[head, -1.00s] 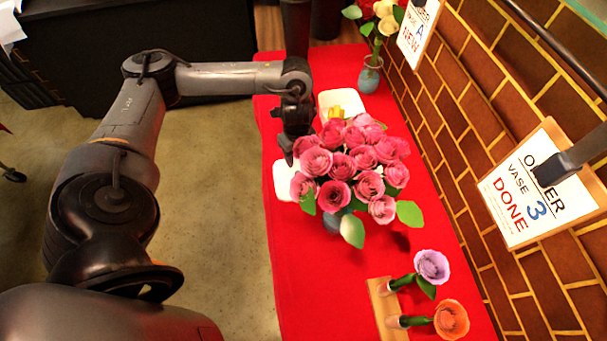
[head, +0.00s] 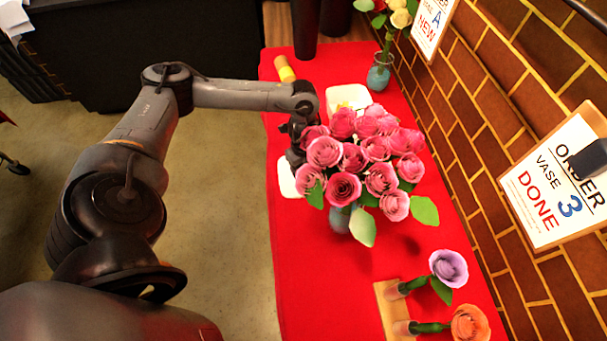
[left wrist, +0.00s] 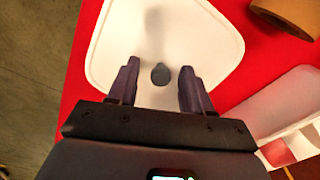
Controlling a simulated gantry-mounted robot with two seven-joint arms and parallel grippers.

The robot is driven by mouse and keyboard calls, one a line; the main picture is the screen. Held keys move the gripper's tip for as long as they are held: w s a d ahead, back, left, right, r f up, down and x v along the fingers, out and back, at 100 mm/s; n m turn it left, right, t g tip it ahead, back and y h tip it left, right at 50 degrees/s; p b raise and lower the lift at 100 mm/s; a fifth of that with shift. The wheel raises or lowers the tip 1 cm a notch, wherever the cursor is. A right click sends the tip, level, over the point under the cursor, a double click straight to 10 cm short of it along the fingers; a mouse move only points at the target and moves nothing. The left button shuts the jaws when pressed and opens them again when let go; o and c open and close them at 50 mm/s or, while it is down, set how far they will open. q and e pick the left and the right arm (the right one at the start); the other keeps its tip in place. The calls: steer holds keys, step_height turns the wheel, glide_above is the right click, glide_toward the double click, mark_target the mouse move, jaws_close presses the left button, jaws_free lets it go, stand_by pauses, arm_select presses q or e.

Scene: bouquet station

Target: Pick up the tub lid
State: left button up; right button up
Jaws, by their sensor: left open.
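The tub lid (left wrist: 174,35) is a white rounded square lying flat on the red table, with a dark round knob (left wrist: 160,74) at its middle. In the head view only part of the lid (head: 287,179) shows, left of the pink roses. My left gripper (left wrist: 156,88) is open over the lid, its fingers on either side of the knob and apart from it. In the head view the left gripper (head: 294,156) is partly hidden by the roses. My right gripper is not in view.
The white tub (head: 347,97) stands behind the roses; in the wrist view the tub (left wrist: 275,105) is right of the lid. Pink roses (head: 352,166) stand in a blue vase (head: 340,220) close beside my gripper. A wooden flower holder (head: 391,309) is in front.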

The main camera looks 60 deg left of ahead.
arm_select(q)
steer(key=shift+c, duration=0.3)
jaws_close()
steer(key=shift+r, duration=0.1)
